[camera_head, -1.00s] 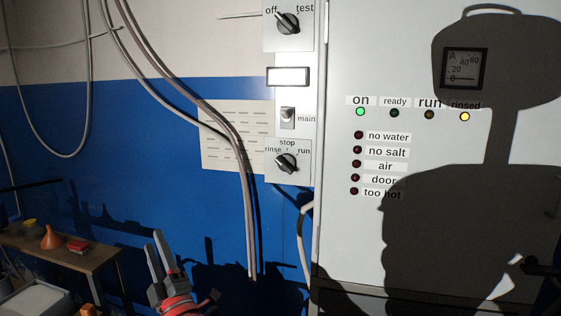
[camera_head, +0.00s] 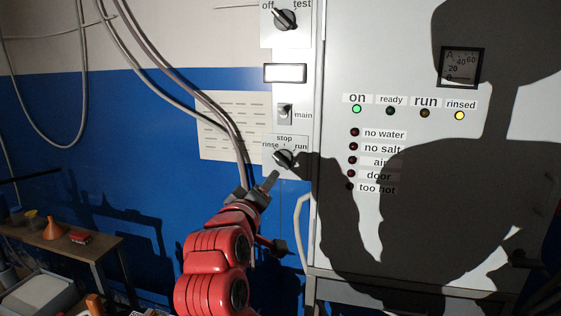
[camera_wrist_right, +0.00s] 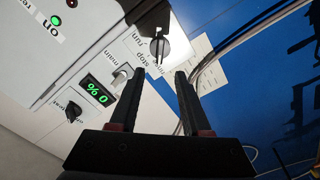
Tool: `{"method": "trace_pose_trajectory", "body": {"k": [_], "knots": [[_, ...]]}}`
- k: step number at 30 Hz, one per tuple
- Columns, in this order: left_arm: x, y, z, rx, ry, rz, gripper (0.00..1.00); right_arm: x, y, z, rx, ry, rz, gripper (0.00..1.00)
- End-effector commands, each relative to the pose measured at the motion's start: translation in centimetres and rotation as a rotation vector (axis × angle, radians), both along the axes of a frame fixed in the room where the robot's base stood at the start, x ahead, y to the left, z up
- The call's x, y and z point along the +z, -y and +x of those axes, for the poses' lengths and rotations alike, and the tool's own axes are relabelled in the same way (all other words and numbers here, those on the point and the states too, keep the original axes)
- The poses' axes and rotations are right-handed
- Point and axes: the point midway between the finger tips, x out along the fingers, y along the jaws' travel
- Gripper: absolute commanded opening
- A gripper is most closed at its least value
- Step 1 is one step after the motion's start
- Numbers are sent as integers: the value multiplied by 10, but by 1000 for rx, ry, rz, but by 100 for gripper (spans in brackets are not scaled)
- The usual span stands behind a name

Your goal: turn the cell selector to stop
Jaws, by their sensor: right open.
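The cell selector (camera_head: 284,158) is a dark knob on a pale plate marked rinse, stop and run. Its pointer appears turned to the upper left, towards rinse. It also shows in the right wrist view (camera_wrist_right: 152,50), just beyond the fingertips. My right gripper (camera_head: 257,184) is just below and left of the selector in the head view. In the wrist view the right gripper (camera_wrist_right: 168,80) has its fingers apart with nothing between them, and they appear clear of the knob. My left gripper is not in view.
Above the selector are the main switch (camera_head: 285,112), a display (camera_head: 285,73) and the off/test knob (camera_head: 284,19). The on lamp (camera_head: 356,109) and rinsed lamp (camera_head: 459,115) are lit. Hoses (camera_head: 215,112) hang close left of the selector. A bench (camera_head: 93,247) stands lower left.

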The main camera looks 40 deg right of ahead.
Motion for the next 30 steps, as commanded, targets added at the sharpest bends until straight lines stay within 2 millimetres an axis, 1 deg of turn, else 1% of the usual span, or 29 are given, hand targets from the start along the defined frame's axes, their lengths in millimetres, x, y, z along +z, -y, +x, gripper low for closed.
{"method": "trace_pose_trajectory", "body": {"k": [1, 9, 15, 21, 29, 30], "knots": [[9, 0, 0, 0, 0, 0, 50, 3, 12, 7, -5, -5, 3, 48], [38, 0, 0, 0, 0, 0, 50, 4, 60, 51, -1, -5, 6, 48], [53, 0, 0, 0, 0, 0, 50, 3, 87, 74, 0, -3, 3, 48], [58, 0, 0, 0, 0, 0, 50, 1, 98, 84, 2, 0, 1, 48], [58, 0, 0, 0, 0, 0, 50, 0, 99, 86, 4, 1, 0, 48], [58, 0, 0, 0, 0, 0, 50, 0, 99, 86, 4, 1, 0, 46]]}}
